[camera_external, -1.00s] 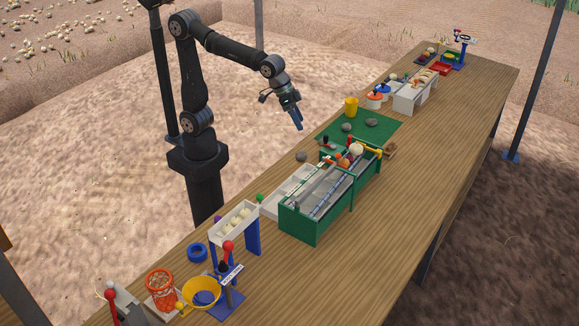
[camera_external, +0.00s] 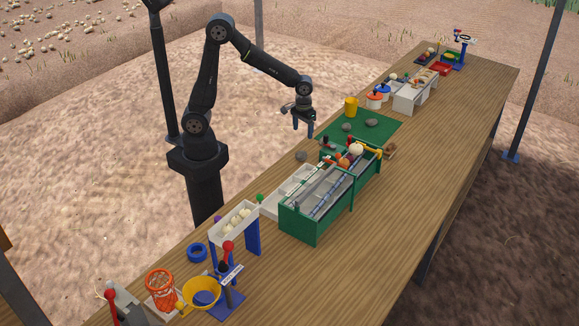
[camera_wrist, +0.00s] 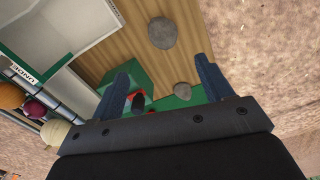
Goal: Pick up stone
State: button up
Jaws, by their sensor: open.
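A grey stone (camera_external: 301,156) lies on bare wood beside the green machine; it also shows in the wrist view (camera_wrist: 162,32), beyond my fingertips. Two more grey stones, a left one (camera_external: 346,127) and a right one (camera_external: 371,122), lie on the green mat (camera_external: 388,128). One stone (camera_wrist: 183,90) shows between my fingers in the wrist view, at the mat. My gripper (camera_external: 303,134) is open and empty, pointing down above the table, above the stone on the wood. Its blue fingers (camera_wrist: 165,65) are apart.
The green machine (camera_external: 298,226) with rails and colored balls stands in front of the mat. A yellow cup (camera_external: 351,107) stands at the mat's back edge. The table's right front side is bare.

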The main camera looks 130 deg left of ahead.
send_over(301, 152)
jog(key=f, duration=0.7)
jog(key=shift+w+f, duration=0.2)
jog(key=shift+w, duration=0.15)
jog(key=shift+s+f, duration=0.2)
jog(key=shift+f, duration=1.2)
jog(key=shift+s+f, duration=0.15)
jog(key=shift+f, duration=1.2)
jog(key=c, duration=1.2)
jog(key=shift+r, duration=0.1)
jog(key=shift+c, duration=0.2)
